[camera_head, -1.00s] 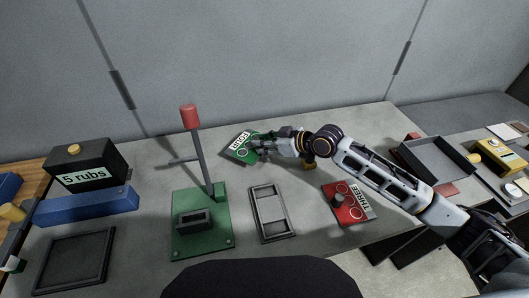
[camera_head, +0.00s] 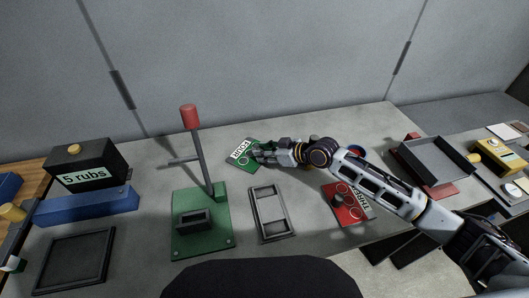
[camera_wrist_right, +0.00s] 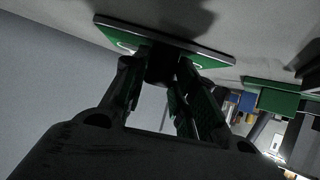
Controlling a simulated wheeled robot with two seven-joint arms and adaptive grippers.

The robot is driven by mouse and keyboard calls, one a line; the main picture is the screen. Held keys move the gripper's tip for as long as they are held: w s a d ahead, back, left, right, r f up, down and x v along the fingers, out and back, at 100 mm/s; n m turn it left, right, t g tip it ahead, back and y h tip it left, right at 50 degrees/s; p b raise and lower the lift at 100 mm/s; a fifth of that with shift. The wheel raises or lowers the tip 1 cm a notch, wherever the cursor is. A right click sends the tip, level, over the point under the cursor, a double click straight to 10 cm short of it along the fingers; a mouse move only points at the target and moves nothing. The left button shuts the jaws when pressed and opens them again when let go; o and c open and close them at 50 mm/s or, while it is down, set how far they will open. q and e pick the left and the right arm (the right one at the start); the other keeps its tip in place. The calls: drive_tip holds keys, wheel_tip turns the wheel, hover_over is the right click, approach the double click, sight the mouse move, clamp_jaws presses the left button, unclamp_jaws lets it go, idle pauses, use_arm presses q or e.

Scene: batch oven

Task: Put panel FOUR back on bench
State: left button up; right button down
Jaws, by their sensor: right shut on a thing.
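The green panel FOUR (camera_head: 241,153) is at the back of the grey bench (camera_head: 330,140), right of the lever press. Its white label faces the head camera. My right gripper (camera_head: 263,154) comes in from the right and is shut on the panel's dark knob. The right wrist view shows the panel (camera_wrist_right: 190,44) beyond the fingers (camera_wrist_right: 160,75), with the knob between them. The panel looks close to the bench top; I cannot tell whether it touches. My left gripper is not in view.
A green lever press (camera_head: 203,222) with a red-topped handle stands to the left. An empty grey frame (camera_head: 270,213) lies in front. The red panel THREE (camera_head: 342,211) lies under my right forearm. A dark tray (camera_head: 437,160) is at the right. A "5 rubs" box (camera_head: 85,165) stands far left.

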drive_tip(key=shift+f, duration=0.1)
drive_tip(key=c, duration=1.1)
unclamp_jaws()
drive_tip(key=shift+c, duration=0.2)
drive_tip(key=b+v, duration=0.1)
drive_tip(key=v, duration=1.1)
